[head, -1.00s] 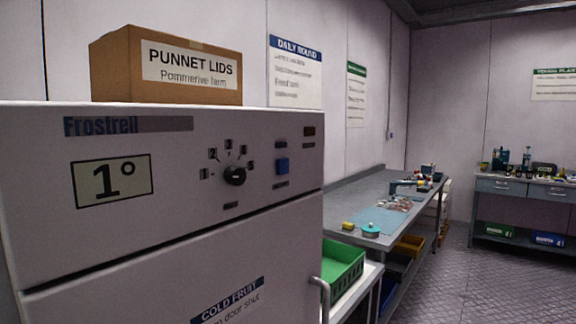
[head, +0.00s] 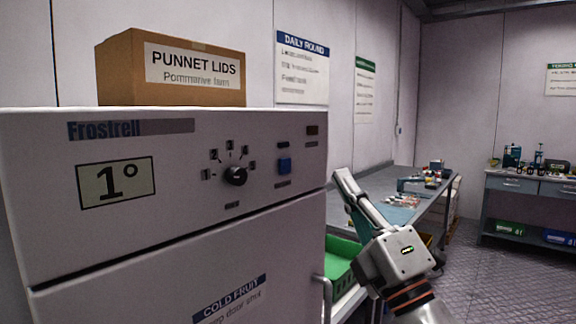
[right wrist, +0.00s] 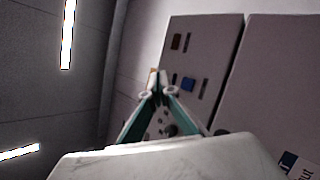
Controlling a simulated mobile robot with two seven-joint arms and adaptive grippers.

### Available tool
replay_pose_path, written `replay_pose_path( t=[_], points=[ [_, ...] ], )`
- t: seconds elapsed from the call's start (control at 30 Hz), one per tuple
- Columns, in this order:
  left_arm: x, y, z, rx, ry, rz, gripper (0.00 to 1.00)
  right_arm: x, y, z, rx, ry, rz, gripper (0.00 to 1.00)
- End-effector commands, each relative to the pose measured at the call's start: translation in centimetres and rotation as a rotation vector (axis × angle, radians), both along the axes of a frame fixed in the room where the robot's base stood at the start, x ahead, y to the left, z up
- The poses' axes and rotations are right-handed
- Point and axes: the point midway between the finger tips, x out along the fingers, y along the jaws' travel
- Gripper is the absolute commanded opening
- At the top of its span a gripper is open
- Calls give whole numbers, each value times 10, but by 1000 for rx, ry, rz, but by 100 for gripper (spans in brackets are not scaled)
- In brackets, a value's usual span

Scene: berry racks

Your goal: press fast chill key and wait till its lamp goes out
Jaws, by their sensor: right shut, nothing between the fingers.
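The Frostrell fridge (head: 60,220) fills the left of the head view; its display (head: 116,182) reads 1°. On its panel are a black dial (head: 235,176) and, to the right, a blue square key (head: 284,165), with a small dark brown lamp window (head: 313,130) above it that looks unlit. The key also shows in the right wrist view (right wrist: 188,83). My right gripper (head: 342,177) is shut and empty, to the right of the panel and apart from the key. In the right wrist view its fingers (right wrist: 155,82) meet near the panel's edge. My left gripper is not in view.
A cardboard box of punnet lids (head: 125,70) sits on the fridge. The fridge door handle (head: 325,300) sticks out at its right edge. A green crate (head: 340,262) stands right of it, partly behind my right arm. A workbench (head: 440,190) runs along the wall behind.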

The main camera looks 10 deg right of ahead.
Motion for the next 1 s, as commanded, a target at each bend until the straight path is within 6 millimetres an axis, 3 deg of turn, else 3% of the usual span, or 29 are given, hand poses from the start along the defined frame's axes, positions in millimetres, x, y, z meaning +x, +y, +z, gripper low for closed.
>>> replay_pose_path(
  t=[0.13, 0.57, 1.0],
  points=[
    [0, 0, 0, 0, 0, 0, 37, -5, 0, 9, -12, -24, -11, 0],
    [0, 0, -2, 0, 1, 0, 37, -1, 2, 8, -11, -23, -12, 0],
    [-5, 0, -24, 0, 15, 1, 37, 41, 35, 6, -11, -20, -10, 0]
  ],
)
